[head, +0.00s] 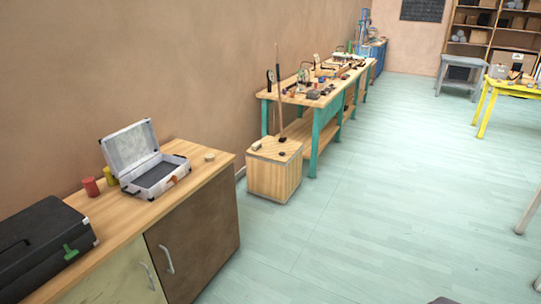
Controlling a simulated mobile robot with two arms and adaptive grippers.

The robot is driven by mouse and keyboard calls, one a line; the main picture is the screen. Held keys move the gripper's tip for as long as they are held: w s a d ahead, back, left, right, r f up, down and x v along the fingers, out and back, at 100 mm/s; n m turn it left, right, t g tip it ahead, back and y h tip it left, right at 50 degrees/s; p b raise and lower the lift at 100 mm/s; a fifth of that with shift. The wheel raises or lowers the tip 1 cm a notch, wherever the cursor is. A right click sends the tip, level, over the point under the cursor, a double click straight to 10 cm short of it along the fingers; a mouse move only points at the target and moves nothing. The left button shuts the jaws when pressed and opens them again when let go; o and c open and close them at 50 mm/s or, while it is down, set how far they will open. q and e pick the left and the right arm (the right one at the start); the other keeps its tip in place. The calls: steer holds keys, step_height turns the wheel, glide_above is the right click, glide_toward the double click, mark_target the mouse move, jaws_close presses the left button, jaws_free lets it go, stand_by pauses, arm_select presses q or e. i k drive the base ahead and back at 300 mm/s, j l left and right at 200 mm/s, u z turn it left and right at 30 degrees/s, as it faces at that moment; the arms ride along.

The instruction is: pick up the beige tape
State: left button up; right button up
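A small beige round thing that looks like the beige tape (209,157) lies on the wooden cabinet top (140,217), near its far right corner. It sits to the right of an open silver case and apart from it. Neither of my grippers shows in the head view.
The open silver case (127,148), red (91,187) and yellow (110,176) cups and a black case (40,240) stand on the cabinet. Beyond are a wooden box (274,180) with a pole and a cluttered green-legged workbench (319,100). The floor (380,190) right of these is clear.

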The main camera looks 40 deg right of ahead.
mark_target(210, 158)
steer(key=z, duration=0.85)
steer(key=i+u, duration=0.15)
steer(key=i, duration=0.35)
